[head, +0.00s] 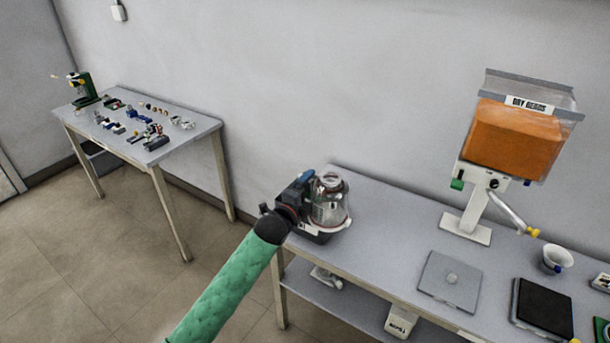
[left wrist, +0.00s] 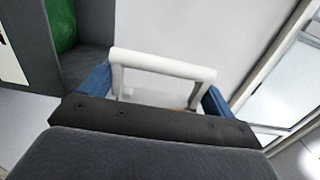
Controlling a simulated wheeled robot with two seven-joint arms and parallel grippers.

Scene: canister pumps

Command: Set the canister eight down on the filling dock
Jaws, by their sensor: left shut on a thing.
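A clear glass canister (head: 331,200) with a metallic lid stands or hangs at the left end of the long table; I cannot tell whether it touches the top. No number is readable on it. My left gripper (head: 297,195) is at its left side. In the left wrist view my left gripper (left wrist: 156,92) has its blue fingertips shut on a white handle (left wrist: 165,64), apparently the canister's. My right gripper is out of view.
A dispenser with an orange-filled hopper (head: 515,138) stands at the back of the long table (head: 385,222). A white cup (head: 555,259) and a black pad (head: 543,308) are at the right. A lower shelf holds a white container (head: 400,322). A second table (head: 190,143) at left holds small parts.

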